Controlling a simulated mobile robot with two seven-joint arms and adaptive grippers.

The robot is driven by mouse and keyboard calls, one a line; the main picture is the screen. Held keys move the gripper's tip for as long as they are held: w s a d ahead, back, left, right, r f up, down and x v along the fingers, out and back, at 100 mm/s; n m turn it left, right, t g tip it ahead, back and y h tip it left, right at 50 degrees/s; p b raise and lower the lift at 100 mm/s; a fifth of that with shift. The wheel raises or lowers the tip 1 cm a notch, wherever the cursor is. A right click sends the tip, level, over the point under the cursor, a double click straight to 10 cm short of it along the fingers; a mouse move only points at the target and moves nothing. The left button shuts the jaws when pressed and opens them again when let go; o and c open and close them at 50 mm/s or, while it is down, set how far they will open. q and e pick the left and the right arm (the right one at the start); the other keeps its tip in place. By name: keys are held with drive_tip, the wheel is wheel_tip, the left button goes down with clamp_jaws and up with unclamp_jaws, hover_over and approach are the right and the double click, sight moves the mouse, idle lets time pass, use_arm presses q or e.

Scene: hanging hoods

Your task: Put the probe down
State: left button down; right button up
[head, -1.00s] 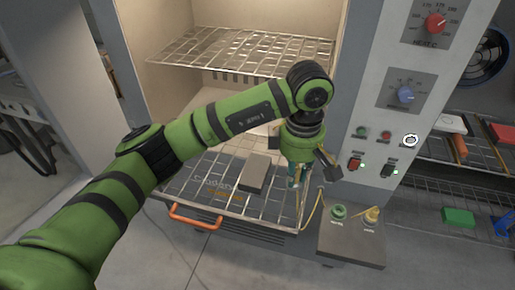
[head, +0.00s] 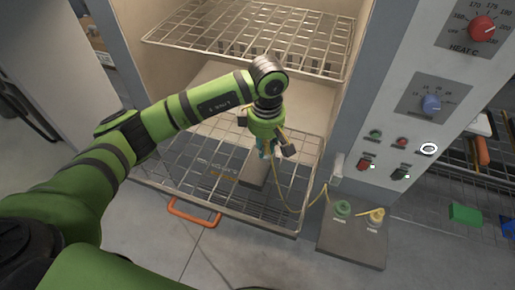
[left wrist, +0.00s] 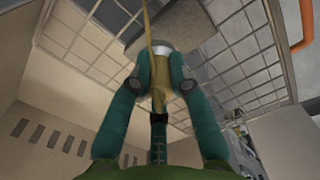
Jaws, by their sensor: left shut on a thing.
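My left gripper (head: 266,153) is over the pulled-out wire rack (head: 200,165), close above the grey block (head: 254,172). In the left wrist view its teal fingers (left wrist: 160,82) are shut on the yellow probe (left wrist: 159,97), which has a silvery part near the fingertips. The grey block (left wrist: 180,28) lies just beyond the probe; I cannot tell whether they touch. A thin yellow cable (head: 303,203) runs from the gripper past the rack's right side toward the socket plate (head: 352,243). The probe itself is mostly hidden in the head view. My right gripper is not in view.
The oven's upper rack (head: 250,38) is above and behind the gripper. An orange handle (head: 190,215) is at the lower rack's front. The control panel (head: 405,115) stands right, with a green socket (head: 342,208) and yellow plug (head: 376,215) below. The rack's left part is clear.

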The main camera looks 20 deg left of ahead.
use_arm(q)
drive_tip(key=shift+w+a+f, duration=0.1)
drive_tip(key=shift+a+f, duration=0.2)
drive_tip(key=shift+a, duration=0.2)
drive_tip(key=shift+w+a+f, duration=0.1)
drive_tip(key=shift+a+f, duration=0.15)
drive_tip(key=shift+a, duration=0.2)
wheel_tip(320, 180, down, 4)
drive_tip(key=shift+r+p, duration=0.1)
drive_tip(key=shift+p, duration=1.05)
drive_tip(key=shift+f, duration=0.2)
drive_tip(key=shift+f, duration=0.1)
drive_tip(key=shift+f+b, duration=0.1)
drive_tip(key=shift+b, duration=0.2)
drive_tip(key=c, duration=1.2)
unclamp_jaws()
drive_tip(key=shift+o, duration=0.2)
